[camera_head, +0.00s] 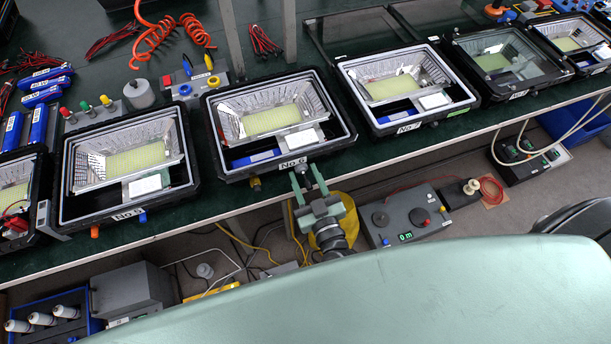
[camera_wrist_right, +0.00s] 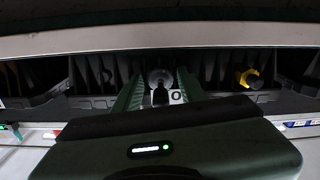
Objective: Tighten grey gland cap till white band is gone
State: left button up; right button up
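My right gripper (camera_head: 306,174) reaches up to the front edge of the floodlight housing marked No 6 (camera_head: 225,170). Its two green fingers are spread apart in the head view. In the right wrist view the gripper (camera_wrist_right: 160,80) has a round grey gland cap (camera_wrist_right: 160,75) between its fingers, seen end-on. Gaps seem to show on both sides of the cap; contact cannot be made out. No white band can be told at this size. The grey cap is not clear in the head view. My left gripper is not in view.
A yellow gland (camera_head: 255,183) sits on the same front edge, also seen in the right wrist view (camera_wrist_right: 249,78). Neighbouring housings (camera_head: 125,213) line the green bench (camera_head: 270,40). A grey control box (camera_head: 405,215) stands below the bench edge.

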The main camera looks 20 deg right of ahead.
grip_shut()
